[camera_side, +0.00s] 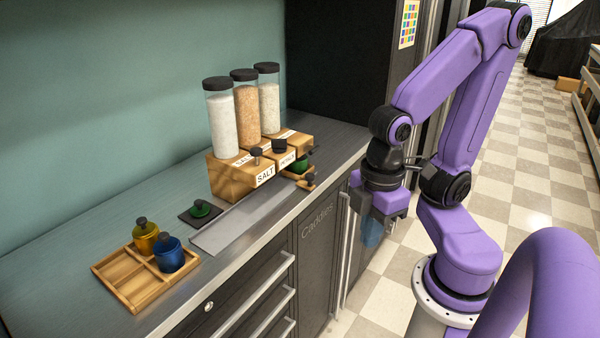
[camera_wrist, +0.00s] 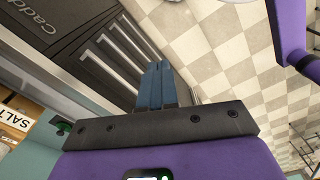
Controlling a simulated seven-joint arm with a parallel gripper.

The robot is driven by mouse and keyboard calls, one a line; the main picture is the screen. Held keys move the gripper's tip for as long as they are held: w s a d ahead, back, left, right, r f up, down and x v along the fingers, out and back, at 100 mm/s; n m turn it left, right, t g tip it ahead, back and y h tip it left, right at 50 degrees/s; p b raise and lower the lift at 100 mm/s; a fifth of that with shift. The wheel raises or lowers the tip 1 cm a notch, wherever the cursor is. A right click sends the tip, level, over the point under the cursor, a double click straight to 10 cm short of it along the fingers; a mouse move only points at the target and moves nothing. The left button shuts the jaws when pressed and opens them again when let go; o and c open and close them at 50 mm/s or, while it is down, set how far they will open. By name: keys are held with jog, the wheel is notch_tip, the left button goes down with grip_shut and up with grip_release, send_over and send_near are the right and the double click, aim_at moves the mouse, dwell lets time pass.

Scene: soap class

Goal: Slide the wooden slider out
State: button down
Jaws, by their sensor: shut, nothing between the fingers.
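A wooden dispenser block (camera_side: 230,178) stands on the counter, with a "SALT" label and tall clear containers on top. At its right end, a small wooden slider (camera_side: 307,186) with a dark knob sticks out low at the front, with a green jar (camera_side: 300,165) at it. How far the slider is out is hard to tell. My gripper (camera_side: 373,236) hangs beyond the counter's front edge, to the right of the slider and apart from it. Its blue fingers (camera_wrist: 156,86) are together and empty, pointing toward the drawer fronts and floor in the wrist view.
A wooden compartment tray (camera_side: 120,272) holds a yellow jar (camera_side: 145,236) and a blue jar (camera_side: 169,254). A green-lidded item (camera_side: 201,209) sits on a dark plate behind a bare grey strip (camera_side: 235,225). Long handles (camera_side: 345,250) project from the cabinet front near my gripper.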

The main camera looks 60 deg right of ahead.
dwell(0.4)
jog(key=c, duration=1.2)
grip_release()
jog(key=shift+o, duration=1.3)
jog(key=shift+w+d+f+m, duration=0.15)
jog(key=shift+w+m, duration=0.05)
jog(key=shift+m, duration=0.2)
jog(key=n+t+y, duration=1.2)
jog(key=n+t, duration=0.1)
jog(key=n, duration=2)
send_near(310, 174)
jog(key=x, duration=1)
jog(key=shift+f, duration=0.1)
